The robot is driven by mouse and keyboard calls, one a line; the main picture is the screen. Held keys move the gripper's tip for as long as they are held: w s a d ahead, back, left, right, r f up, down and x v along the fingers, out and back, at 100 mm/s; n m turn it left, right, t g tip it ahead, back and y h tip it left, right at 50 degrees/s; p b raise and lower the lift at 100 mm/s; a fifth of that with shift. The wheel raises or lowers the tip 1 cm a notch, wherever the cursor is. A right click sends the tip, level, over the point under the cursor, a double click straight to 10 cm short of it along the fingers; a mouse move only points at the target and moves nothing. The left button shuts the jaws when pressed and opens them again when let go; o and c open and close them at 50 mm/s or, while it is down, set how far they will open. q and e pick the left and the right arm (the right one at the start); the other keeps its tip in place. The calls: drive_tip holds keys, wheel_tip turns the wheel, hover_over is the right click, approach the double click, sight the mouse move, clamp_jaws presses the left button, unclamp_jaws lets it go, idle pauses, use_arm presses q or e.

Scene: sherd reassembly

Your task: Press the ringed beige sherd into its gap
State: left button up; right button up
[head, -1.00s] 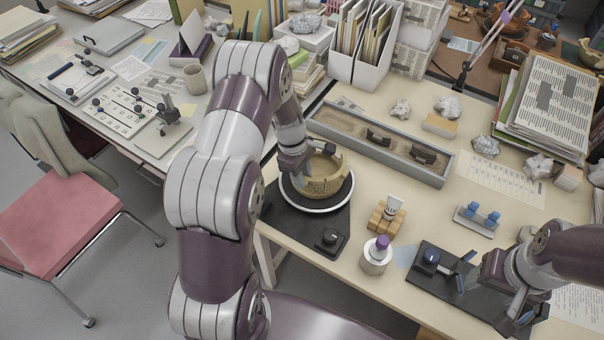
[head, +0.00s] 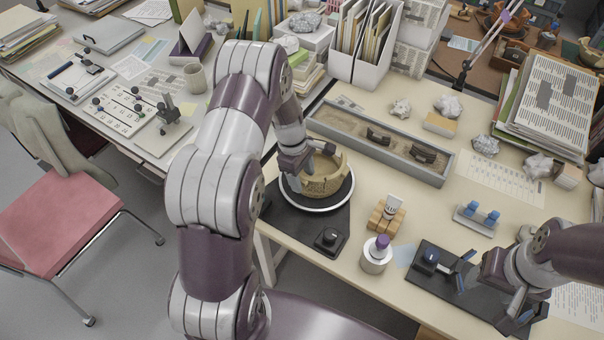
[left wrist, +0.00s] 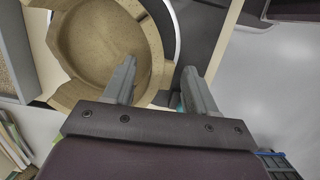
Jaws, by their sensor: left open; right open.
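A beige bowl-shaped vessel (head: 328,182) with an uneven, notched rim stands on a white-rimmed round turntable (head: 345,203). In the left wrist view the vessel (left wrist: 85,40) is seen from above, open and hollow. My left gripper (head: 300,172) is at the vessel's left side. In the left wrist view its open fingers (left wrist: 158,75) lie to either side of the vessel's near wall, one over the inside and one outside. I cannot pick out the ringed sherd from the wall; the gripper hides that side. My right gripper (head: 510,305) is open and empty over a black mat.
A long grey sand tray (head: 350,133) with dark sherds (head: 423,154) lies behind the turntable. A black knob box (head: 330,240) sits before the turntable.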

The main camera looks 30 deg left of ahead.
use_arm(q)
drive_tip(key=shift+r, duration=0.1)
wheel_tip(320, 180, up, 12)
drive_tip(key=a+b, duration=0.1)
drive_tip(key=a, duration=0.1)
drive_tip(key=shift+a+r, duration=0.15)
drive_tip(key=shift+a, duration=0.05)
drive_tip(key=s+d+m+y, duration=0.1)
drive_tip(key=s+d+m, duration=0.4)
drive_tip(key=s+m, duration=0.2)
drive_tip(key=s+d+r+m+t+y, duration=0.1)
drive_tip(key=s+d+m, duration=0.4)
drive_tip(key=s+m, duration=0.3)
drive_tip(key=shift+s+d+r+m, duration=0.2)
drive_tip(key=shift+s+r+m, duration=0.1)
drive_tip(key=shift+m, duration=0.9)
drive_tip(key=shift+s, duration=0.1)
